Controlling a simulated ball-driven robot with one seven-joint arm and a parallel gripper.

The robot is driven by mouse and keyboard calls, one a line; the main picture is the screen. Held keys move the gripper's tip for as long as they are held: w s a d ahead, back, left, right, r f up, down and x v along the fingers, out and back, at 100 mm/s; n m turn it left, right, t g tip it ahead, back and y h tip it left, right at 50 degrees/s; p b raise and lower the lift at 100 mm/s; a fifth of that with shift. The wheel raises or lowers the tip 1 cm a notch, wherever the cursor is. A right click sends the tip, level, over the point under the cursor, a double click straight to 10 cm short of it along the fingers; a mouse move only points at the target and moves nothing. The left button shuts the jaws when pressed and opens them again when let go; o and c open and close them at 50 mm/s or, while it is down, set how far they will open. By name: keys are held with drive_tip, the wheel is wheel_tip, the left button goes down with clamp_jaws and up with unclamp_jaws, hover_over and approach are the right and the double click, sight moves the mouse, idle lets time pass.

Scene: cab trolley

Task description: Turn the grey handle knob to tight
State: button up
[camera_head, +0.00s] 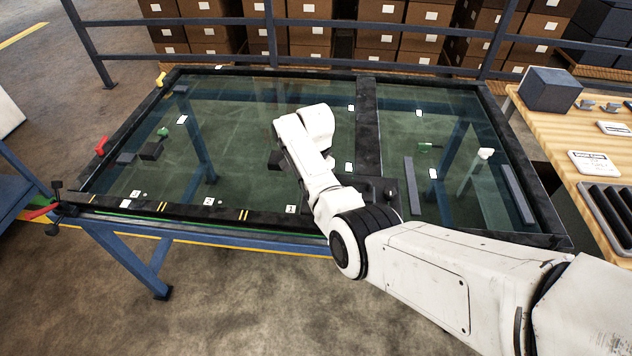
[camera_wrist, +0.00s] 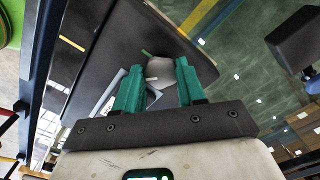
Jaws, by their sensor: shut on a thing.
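The grey handle knob (camera_wrist: 160,73) shows in the wrist view as a rounded grey piece with a small pale greenish mark beside it, against a large dark panel (camera_wrist: 118,42). My gripper (camera_wrist: 159,69) has its two teal fingers on either side of the knob and is shut on it. In the head view my white wrist and forearm reach over the middle of the glass-topped table (camera_head: 370,120). The fingertips and the knob are hidden there behind my arm. I cannot tell which way the knob is turned.
A dark fitting (camera_head: 389,191) stands on the glass right of my wrist. A red handle (camera_head: 101,145) and a yellow one (camera_head: 161,79) are on the left frame. A wooden bench (camera_head: 560,130) with a dark box (camera_head: 550,90) stands at right. Rails and cartons are behind.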

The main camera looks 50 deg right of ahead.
drive_tip(key=m, duration=0.3)
drive_tip(key=m+b, duration=0.1)
drive_tip(key=m, duration=0.1)
drive_tip(key=shift+w+r, duration=0.1)
drive_tip(key=shift+w, duration=0.15)
drive_tip(key=shift+d+m+b, duration=0.1)
drive_tip(key=shift+m+b, duration=0.25)
drive_tip(key=shift+m, duration=2.05)
drive_tip(key=o, duration=1.1)
drive_tip(key=shift+s, duration=0.1)
drive_tip(key=shift+c, duration=0.2)
wheel_tip(320, 180, up, 11)
drive_tip(key=shift+b, duration=0.4)
